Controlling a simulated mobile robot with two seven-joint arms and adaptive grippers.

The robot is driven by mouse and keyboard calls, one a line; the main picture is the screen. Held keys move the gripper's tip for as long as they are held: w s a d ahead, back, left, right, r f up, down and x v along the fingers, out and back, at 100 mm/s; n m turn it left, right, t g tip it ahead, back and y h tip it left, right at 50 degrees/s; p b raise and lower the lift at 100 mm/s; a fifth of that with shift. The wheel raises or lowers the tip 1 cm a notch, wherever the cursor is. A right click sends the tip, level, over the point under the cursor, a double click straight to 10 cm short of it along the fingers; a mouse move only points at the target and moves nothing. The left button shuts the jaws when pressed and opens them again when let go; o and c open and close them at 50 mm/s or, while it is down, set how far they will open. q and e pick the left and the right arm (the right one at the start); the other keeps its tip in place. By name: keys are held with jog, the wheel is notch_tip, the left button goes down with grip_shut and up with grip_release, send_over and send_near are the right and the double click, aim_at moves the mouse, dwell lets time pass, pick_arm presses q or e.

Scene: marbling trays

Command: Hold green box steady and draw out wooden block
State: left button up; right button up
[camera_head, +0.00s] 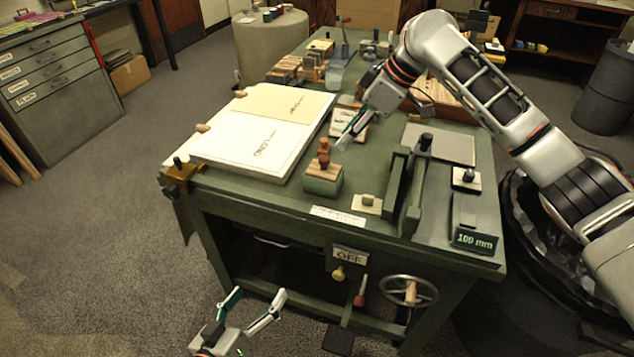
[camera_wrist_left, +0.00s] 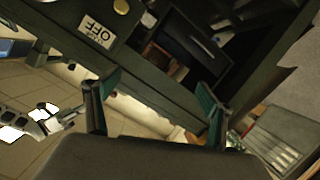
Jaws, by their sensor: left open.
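The green box (camera_head: 322,183) stands on the green table near its front edge. The wooden block (camera_head: 321,168) sits in its top, with a reddish-brown knob (camera_head: 324,152) standing up from it. My left gripper (camera_head: 259,297) is open and empty, low in front of the table and well below the box. In the left wrist view its two fingers (camera_wrist_left: 156,92) are spread with nothing between them. My right gripper (camera_head: 347,138) hangs over the table just behind and right of the knob, apart from it. Its finger gap is not clear.
A white board with a tan sheet (camera_head: 275,105) lies left of the box. A dark upright press (camera_head: 405,190) and a "100 mm" block (camera_head: 474,239) stand to the right. A handwheel (camera_head: 408,290) and an "OFF" sign (camera_head: 349,256) are on the table's front.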

aim_at(324, 180)
pick_arm(q)
jog(key=w+r+n+t+y, duration=0.4)
jog(key=w+r+n+t, duration=0.2)
jog(key=w+r+n, duration=1.3)
jog(key=n+g, duration=0.1)
jog(key=n, duration=0.2)
jog(key=w+d+f+n+g, duration=0.1)
jog(key=n, duration=0.2)
jog(key=d+n, duration=0.1)
jog(key=n, duration=0.2)
jog(key=shift+w+d+f+g, duration=0.15)
jog(key=shift+d+f+g, duration=0.1)
jog(key=shift+f+g, duration=0.15)
jog(key=d+f+n+g+h, duration=0.1)
jog(key=d, duration=0.2)
jog(key=d+f+n+g+h, duration=0.1)
jog(key=d, duration=0.2)
jog(key=d+f+n+g+h, duration=0.1)
jog(key=d+g, duration=0.1)
jog(key=d, duration=0.1)
jog(key=shift+w+d, duration=0.15)
jog(key=shift+w+d+f+g, duration=0.3)
jog(key=shift+d, duration=0.1)
jog(key=shift+x, duration=3.45)
jog(key=shift+r, duration=0.1)
jog(key=c, duration=1.2)
